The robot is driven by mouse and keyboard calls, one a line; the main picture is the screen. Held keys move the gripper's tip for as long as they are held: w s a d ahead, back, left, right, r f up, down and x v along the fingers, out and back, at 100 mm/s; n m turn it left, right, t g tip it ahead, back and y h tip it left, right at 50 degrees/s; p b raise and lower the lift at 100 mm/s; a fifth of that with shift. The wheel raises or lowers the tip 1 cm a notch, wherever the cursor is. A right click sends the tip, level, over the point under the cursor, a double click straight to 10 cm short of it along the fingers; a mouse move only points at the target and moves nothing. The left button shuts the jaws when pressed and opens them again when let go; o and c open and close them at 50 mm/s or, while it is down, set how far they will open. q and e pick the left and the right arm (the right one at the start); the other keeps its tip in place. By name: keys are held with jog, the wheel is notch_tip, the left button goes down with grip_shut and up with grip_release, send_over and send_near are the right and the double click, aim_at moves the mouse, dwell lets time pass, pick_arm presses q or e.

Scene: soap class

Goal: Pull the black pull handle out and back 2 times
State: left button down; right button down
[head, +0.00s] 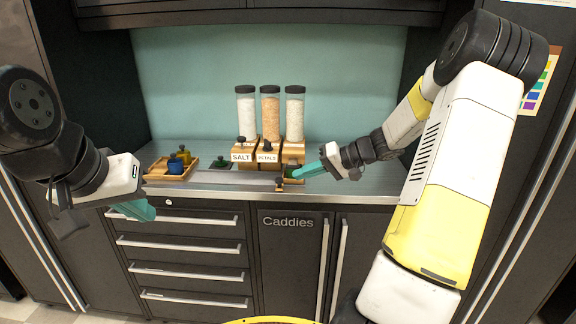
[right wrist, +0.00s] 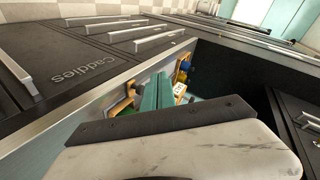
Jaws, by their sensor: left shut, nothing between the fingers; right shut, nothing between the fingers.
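Three clear dispensers with black lids stand on wooden bases at the back of the counter: a white-filled one labelled SALT (head: 245,112), an orange-filled one labelled PETALS (head: 270,112) and another white-filled one (head: 295,112). Small black knobs show at the bases, one above the SALT label (head: 241,140) and one above the PETALS label (head: 267,146). I cannot tell which is the black pull handle. My right gripper (head: 300,172), teal-fingered, is shut and empty in front of the right dispenser, partly hiding its base. My left gripper (head: 135,210) is shut and empty before the drawers, left.
A wooden tray (head: 150,177) with a blue pot (head: 175,166) and a yellow pot sits on the counter's left. A dark green piece (head: 221,165) lies right of it. A small wooden holder with green inside is by my right fingertips.

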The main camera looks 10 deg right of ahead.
aim_at(295, 165)
notch_tip(295, 165, up, 9)
jog(key=s+n+h, duration=0.3)
jog(key=n+h, duration=0.5)
jog(key=n, duration=0.6)
jog(key=shift+t, duration=0.3)
jog(key=x, duration=0.4)
jog(key=w+d+x, duration=0.1)
jog(key=x, duration=0.2)
jog(key=w+r+x, duration=0.1)
jog(key=x, duration=0.3)
jog(key=shift+w+d+f, duration=0.1)
jog(key=shift+w+f, duration=0.15)
jog(key=shift+f, duration=0.05)
jog(key=shift+w+d+f, duration=0.1)
jog(key=shift+w+d, duration=0.1)
jog(key=shift+w, duration=0.4)
